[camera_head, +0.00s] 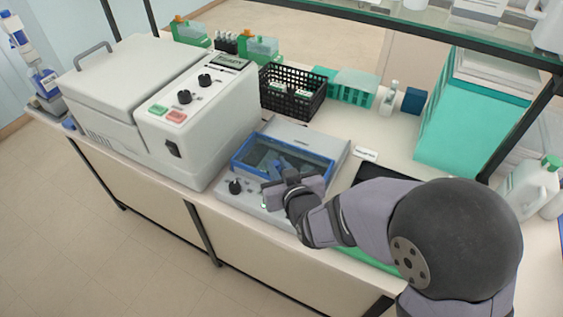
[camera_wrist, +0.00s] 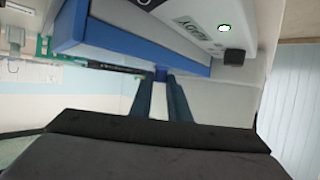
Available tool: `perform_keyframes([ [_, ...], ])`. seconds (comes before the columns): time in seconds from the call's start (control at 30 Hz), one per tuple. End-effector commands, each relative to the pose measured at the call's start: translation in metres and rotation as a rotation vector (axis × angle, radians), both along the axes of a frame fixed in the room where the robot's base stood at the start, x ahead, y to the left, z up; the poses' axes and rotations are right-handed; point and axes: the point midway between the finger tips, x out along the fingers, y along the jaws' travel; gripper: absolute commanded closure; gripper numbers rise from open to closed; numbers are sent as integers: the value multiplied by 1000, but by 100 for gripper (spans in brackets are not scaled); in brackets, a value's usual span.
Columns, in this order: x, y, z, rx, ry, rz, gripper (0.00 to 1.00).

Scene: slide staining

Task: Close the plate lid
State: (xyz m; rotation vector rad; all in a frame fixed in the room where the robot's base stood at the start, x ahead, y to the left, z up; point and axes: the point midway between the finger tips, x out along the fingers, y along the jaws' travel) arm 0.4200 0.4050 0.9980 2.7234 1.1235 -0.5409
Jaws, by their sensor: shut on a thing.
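The plate lid (camera_head: 310,158) is a blue frame with a clear window on the low grey plate unit (camera_head: 222,190). It looks low over the plate; I cannot tell whether its edge rests fully down. My gripper (camera_head: 280,165) is at the lid's front side, above the control panel. In the wrist view, the two dark fingers (camera_wrist: 160,84) reach up to the lid's blue edge (camera_wrist: 192,57) and are shut on a small blue part there, which looks like its handle. The exact contact is partly hidden by the fingers.
A large white machine (camera_head: 158,110) stands close on the left. A black basket (camera_head: 292,92) and green racks (camera_head: 355,86) stand behind the unit. A control knob (camera_head: 235,187) is at its front left. A shelf crosses above the bench's back.

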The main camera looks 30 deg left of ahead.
Motion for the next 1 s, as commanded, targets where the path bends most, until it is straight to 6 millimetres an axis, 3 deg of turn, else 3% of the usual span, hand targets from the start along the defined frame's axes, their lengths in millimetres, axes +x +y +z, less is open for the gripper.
perform_keyframes([
  [0.1,-3,1,-1,-4,2,9,100],
  [0.13,-3,1,-1,-4,2,9,80],
  [0.2,-3,1,-1,-4,1,8,65],
  [0.67,-5,-3,1,-3,3,4,65],
  [1.0,-28,-25,15,-1,1,5,65],
])
